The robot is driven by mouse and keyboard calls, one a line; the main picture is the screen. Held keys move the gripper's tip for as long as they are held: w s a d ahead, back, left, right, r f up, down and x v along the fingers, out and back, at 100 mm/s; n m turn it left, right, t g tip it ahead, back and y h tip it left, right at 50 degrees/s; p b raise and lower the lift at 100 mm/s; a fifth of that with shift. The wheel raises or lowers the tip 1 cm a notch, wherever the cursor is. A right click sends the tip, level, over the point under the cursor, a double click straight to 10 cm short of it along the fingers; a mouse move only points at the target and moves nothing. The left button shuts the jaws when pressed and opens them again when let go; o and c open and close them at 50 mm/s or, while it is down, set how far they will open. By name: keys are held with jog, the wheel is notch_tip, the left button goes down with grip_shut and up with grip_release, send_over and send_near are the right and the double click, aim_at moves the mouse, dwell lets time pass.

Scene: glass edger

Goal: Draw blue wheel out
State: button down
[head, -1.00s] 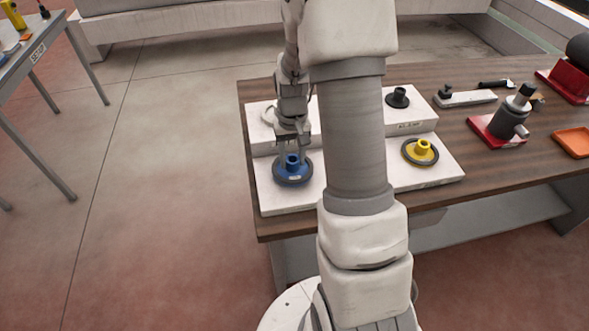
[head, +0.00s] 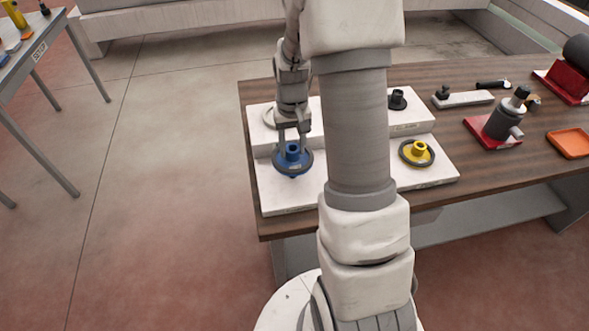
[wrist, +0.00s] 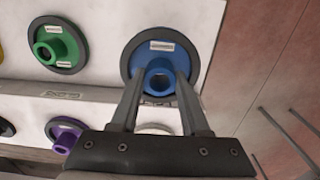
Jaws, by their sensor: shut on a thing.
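The blue wheel (head: 293,165) has a dark rim and a raised blue hub. It is at the left end of the lower step of the white stepped rack (head: 290,199). My gripper (head: 293,148) is above it, fingers pointing down, shut on the hub. In the wrist view the two fingers (wrist: 158,78) sit on either side of the hub of the blue wheel (wrist: 160,50). The wheel seems slightly raised from the step, but the gap under it is not clear.
A green wheel (wrist: 58,48) is beside the blue one in the wrist view, with a purple one (wrist: 65,133) on the other step. A yellow wheel (head: 417,152) and a black one (head: 398,99) are further right. My arm hides the rack's middle.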

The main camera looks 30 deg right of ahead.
jog(key=shift+r, duration=0.25)
notch_tip(320, 180, up, 4)
jog(key=p, duration=0.2)
jog(key=shift+f+p, duration=0.1)
jog(key=shift+p, duration=0.25)
jog(key=shift+s, duration=0.1)
